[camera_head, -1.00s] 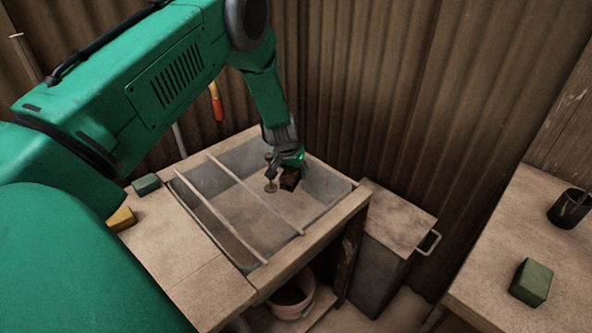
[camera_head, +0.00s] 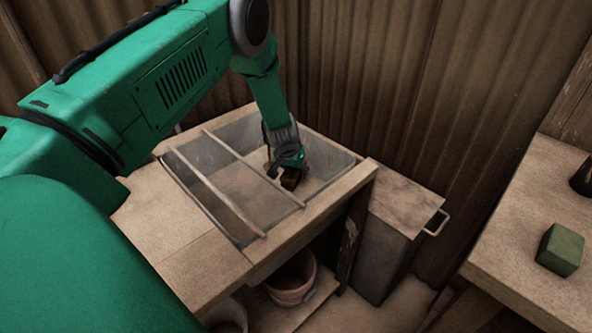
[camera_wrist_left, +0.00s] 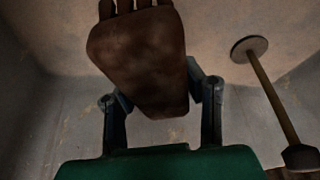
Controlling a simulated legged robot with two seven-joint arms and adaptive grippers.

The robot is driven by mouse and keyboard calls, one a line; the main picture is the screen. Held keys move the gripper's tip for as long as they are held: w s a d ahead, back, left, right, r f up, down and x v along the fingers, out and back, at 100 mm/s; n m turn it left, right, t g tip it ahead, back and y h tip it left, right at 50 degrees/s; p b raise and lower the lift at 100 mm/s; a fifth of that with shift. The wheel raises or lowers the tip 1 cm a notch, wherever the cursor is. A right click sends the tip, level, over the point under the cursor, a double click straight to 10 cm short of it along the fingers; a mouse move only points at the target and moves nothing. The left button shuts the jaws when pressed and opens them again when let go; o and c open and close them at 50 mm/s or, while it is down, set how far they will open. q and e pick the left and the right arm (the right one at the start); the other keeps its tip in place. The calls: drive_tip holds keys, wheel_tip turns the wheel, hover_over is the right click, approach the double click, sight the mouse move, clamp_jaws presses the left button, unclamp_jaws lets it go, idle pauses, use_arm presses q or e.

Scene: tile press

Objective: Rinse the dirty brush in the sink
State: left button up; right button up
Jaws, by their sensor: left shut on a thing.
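My left gripper (camera_head: 286,168) reaches down into the back right part of the grey sink (camera_head: 325,160). It is shut on the dark brown brush (camera_head: 291,180). In the left wrist view the brush (camera_wrist_left: 140,60) lies between the two fingers, its broad brown body towards the camera and several short prongs or tufts at the top edge. The sink's grey walls and brownish bottom surround it there. A thin rod with round ends (camera_wrist_left: 262,85) stands to the right of the brush, apart from it. My right gripper is not in view.
Two thin bars (camera_head: 255,170) cross the sink, left of the gripper. A grey lidded bin (camera_head: 385,240) stands right of the sink, and a bucket (camera_head: 292,280) sits below. A green block (camera_head: 560,249) lies on the right table. A corrugated wall (camera_head: 400,80) closes the back.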

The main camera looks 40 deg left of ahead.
sight(298, 191)
use_arm(q)
drive_tip(key=shift+f+b, duration=2.55)
drive_tip(key=shift+f, duration=0.95)
drive_tip(key=shift+r, duration=0.15)
wheel_tip(298, 191, up, 22)
drive_tip(key=p, duration=1.7)
drive_tip(key=shift+p, duration=0.4)
idle(1.3)
